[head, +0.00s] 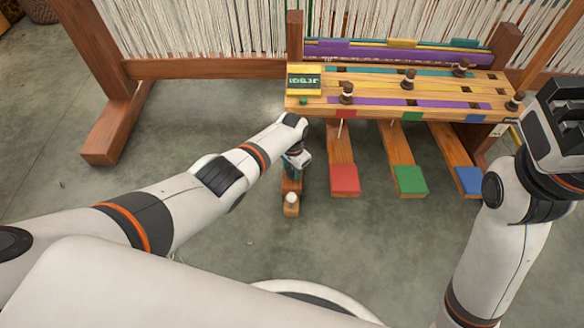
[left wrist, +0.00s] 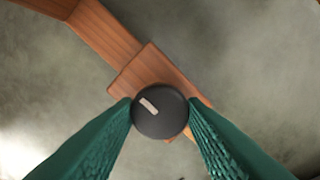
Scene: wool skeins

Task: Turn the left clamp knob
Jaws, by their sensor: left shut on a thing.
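The clamp knob (left wrist: 160,112) is a dark round disc with a short pale mark, slanting from upper left to lower right in the left wrist view. It sits over a wooden piece (left wrist: 150,70). My left gripper (left wrist: 160,114) has its teal ribbed fingers on both sides of the knob, shut on it. In the head view my left gripper (head: 292,173) points down at the wooden post left of the pedals, and hides the knob there. My right gripper (head: 553,125) is dark and raised at the right edge; its finger gap is unclear.
A wooden loom with pale threads stands behind. Red (head: 344,179), green (head: 410,180) and blue (head: 469,180) pedals lie right of my left gripper.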

